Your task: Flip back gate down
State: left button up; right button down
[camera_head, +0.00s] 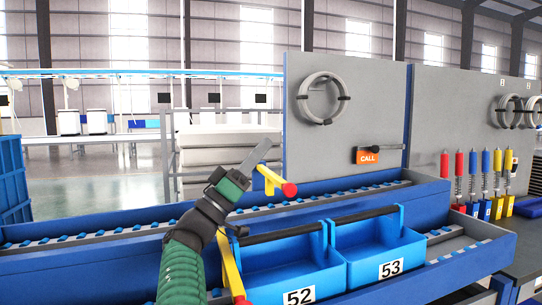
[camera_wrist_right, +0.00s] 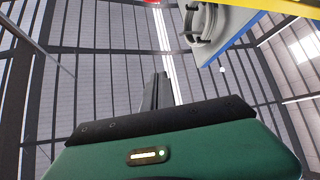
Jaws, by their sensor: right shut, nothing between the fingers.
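My right gripper (camera_head: 262,146) is shut and empty, raised above the blue rack and pointing up and to the right. Its closed fingers also show in the wrist view (camera_wrist_right: 157,88). Just right of and below the fingers is a yellow bar with a red end (camera_head: 270,178), at the back rail; whether the gripper touches it I cannot tell. A second yellow bar (camera_head: 229,265) with red ends stands at the front, partly hidden by my right arm. Which bar belongs to the back gate is not clear. My left gripper is not in view.
Blue bins 52 (camera_head: 299,275) and 53 (camera_head: 375,262) sit on the blue rack right of my arm. Behind is a grey panel (camera_head: 345,105) with a coiled cable (camera_head: 319,98) and an orange CALL sign (camera_head: 368,157). Blue crates (camera_head: 12,185) stand at the far left.

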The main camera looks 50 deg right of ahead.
jog(key=w+a, duration=0.1)
jog(key=a, duration=0.9)
jog(key=shift+w+r+b, duration=0.15)
jog(key=shift+w+b, duration=0.05)
jog(key=shift+b, duration=0.2)
jog(key=shift+d, duration=0.1)
